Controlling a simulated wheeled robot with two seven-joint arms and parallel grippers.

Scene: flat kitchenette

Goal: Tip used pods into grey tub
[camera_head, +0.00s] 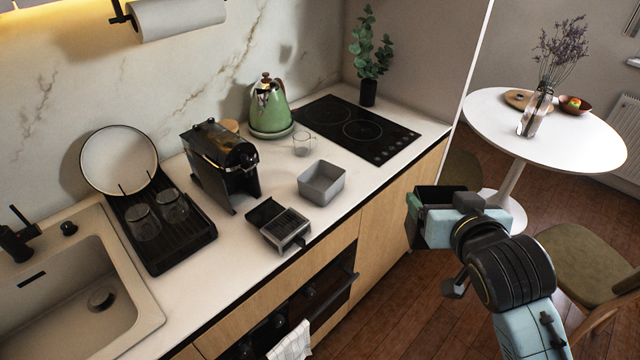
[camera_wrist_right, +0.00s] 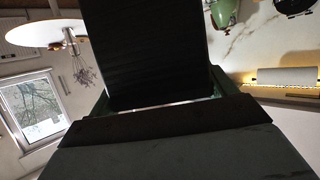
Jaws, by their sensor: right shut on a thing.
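My right gripper (camera_head: 445,212) is raised in front of the counter, right of the grey tub and well apart from it. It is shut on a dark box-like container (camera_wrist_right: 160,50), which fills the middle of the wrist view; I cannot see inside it. The open grey tub (camera_head: 322,184) stands on the counter near its front edge and looks empty. The black coffee machine (camera_head: 222,165) stands left of the tub. No used pods show. My left gripper is not in view.
A glass mug (camera_head: 302,144), a green kettle (camera_head: 270,106) and a black hob (camera_head: 357,128) are behind the tub. A drying rack (camera_head: 168,240) with glasses stands left. A round white table (camera_head: 545,130) and a chair (camera_head: 590,265) are at right.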

